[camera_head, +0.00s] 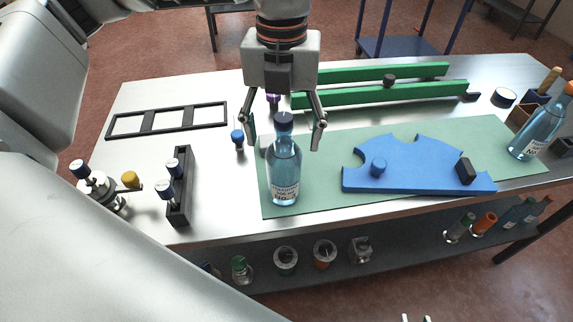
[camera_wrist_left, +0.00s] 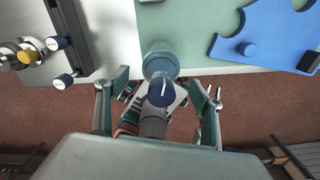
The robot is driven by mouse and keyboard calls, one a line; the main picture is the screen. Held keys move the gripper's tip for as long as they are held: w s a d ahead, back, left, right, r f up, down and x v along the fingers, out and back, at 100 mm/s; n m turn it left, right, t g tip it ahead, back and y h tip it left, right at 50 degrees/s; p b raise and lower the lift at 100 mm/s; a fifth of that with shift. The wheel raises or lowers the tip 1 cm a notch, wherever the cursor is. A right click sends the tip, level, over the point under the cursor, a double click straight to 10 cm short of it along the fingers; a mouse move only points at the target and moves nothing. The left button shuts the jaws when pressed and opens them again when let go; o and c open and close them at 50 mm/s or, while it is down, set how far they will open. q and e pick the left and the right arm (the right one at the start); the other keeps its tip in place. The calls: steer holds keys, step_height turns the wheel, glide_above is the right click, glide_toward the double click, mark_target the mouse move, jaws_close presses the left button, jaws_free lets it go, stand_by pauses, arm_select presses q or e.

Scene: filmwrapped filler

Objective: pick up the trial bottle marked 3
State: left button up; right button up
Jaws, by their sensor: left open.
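My left gripper (camera_head: 284,146) is open and points down over a tall clear blue bottle (camera_head: 284,178) with a dark cap. The bottle stands upright on the green mat, with the fingers apart on either side of its neck. In the left wrist view, its dark blue cap (camera_wrist_left: 161,92) bears a white mark that I cannot read surely. I cannot tell which bottle bears a 3. Only small tips of my right gripper (camera_head: 415,318) show at the bottom edge.
A blue cut-out plate (camera_head: 420,160) lies on the green mat (camera_head: 500,140), right of the bottle. Green rails (camera_head: 385,93) and a black frame (camera_head: 166,120) lie behind. Another large bottle (camera_head: 538,128) leans at the right. A lower shelf holds several jars (camera_head: 286,260).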

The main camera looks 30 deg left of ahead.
mark_target(283, 150)
arm_select(q)
steer(key=shift+f, duration=0.45)
steer(key=f, duration=0.3)
steer(key=shift+w+a+f+p, duration=0.1)
steer(key=shift+w+f+p, duration=0.15)
steer(key=shift+p, duration=0.05)
steer(key=shift+f, duration=0.5)
steer(key=c, duration=1.6)
steer(key=shift+w, duration=0.1)
jaws_close()
arm_select(e)
steer(key=shift+w+r, duration=0.3)
steer(key=shift+r, duration=0.25)
arm_select(q)
steer(key=shift+r, duration=0.1)
